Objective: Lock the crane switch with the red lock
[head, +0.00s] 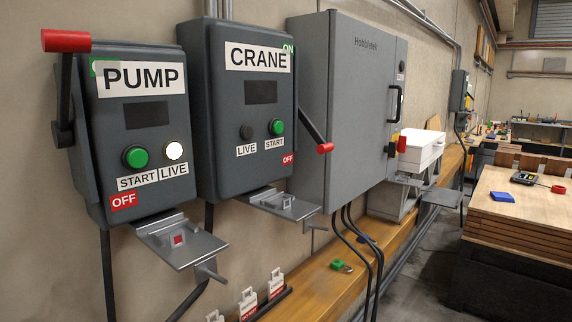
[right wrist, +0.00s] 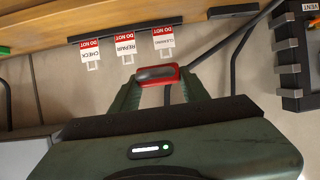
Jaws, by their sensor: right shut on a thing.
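The grey CRANE switch box (head: 225,110) hangs on the wall in the head view. Its lever with a red grip (head: 325,148) points down toward the OFF label. A metal hasp plate (head: 285,205) sticks out below the box, with no lock visible on it. In the right wrist view my right gripper (right wrist: 157,80) is shut on a red thing with a grey part, which looks like the red lock (right wrist: 168,71). Its shackle is not clearly visible. Neither gripper shows in the head view.
The PUMP box (head: 140,130), lever up, stands left of CRANE with its own hasp plate (head: 185,242). A green lock (head: 338,264) lies on the wooden ledge (head: 318,284). Black cables hang nearby.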

